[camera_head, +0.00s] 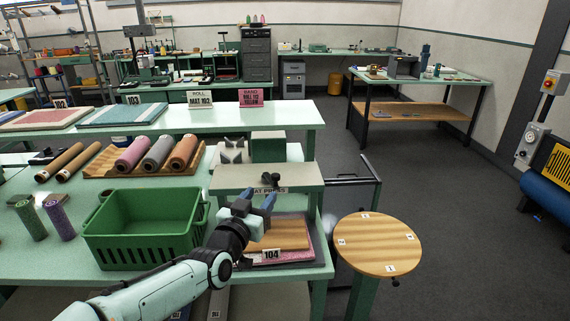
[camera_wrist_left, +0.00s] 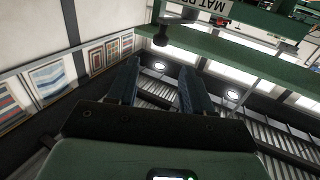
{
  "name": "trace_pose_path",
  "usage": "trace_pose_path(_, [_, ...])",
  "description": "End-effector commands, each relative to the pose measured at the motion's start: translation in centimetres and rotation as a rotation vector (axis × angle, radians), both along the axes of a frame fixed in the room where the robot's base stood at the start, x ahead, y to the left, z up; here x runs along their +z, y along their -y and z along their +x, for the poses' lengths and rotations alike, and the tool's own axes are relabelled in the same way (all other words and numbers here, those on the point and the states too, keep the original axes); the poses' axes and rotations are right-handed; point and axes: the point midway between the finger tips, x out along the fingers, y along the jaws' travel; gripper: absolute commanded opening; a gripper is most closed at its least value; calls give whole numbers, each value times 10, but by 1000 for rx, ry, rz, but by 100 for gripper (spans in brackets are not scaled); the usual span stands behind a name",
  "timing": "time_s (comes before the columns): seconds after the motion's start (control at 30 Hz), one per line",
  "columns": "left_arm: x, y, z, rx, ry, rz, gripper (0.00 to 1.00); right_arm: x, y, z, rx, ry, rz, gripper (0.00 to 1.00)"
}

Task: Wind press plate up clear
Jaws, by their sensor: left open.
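The mat press (camera_head: 228,177) stands near the right end of the front bench, with a pale green top beam and a "MAT PRESS" label. A black handle or knob (camera_head: 270,180) sits at the top of it. Under the beam lies a stack with a brown board (camera_head: 287,235) and a "104" tag; I cannot tell whether a press plate touches it. My left gripper (camera_head: 258,198) is open and empty, blue fingers pointing up, in front of the beam. In the left wrist view, the gripper (camera_wrist_left: 158,68) is below a dark knob (camera_wrist_left: 160,40) and the labelled green beam (camera_wrist_left: 235,45). My right gripper is out of view.
A green basket (camera_head: 142,250) stands left of my left gripper. Rolled mats (camera_head: 158,153) lie on a wooden tray behind it. A round wooden stool (camera_head: 377,243) stands right of the bench. The floor on the right is mostly clear.

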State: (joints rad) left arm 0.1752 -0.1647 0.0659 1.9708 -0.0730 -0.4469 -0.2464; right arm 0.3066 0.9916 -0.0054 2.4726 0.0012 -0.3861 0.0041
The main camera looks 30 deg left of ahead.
Motion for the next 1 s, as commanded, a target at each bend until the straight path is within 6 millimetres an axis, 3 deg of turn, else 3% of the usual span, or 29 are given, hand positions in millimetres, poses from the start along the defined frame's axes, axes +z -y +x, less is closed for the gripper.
trace_pose_path(0.17, [1,-2,15,-1,-1,0,50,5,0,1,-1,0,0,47])
trace_pose_path(0.7, [2,-16,116,0,0,0,50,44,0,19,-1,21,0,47])
trace_pose_path(1.0, [0,-19,132,0,-1,-1,50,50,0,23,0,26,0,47])
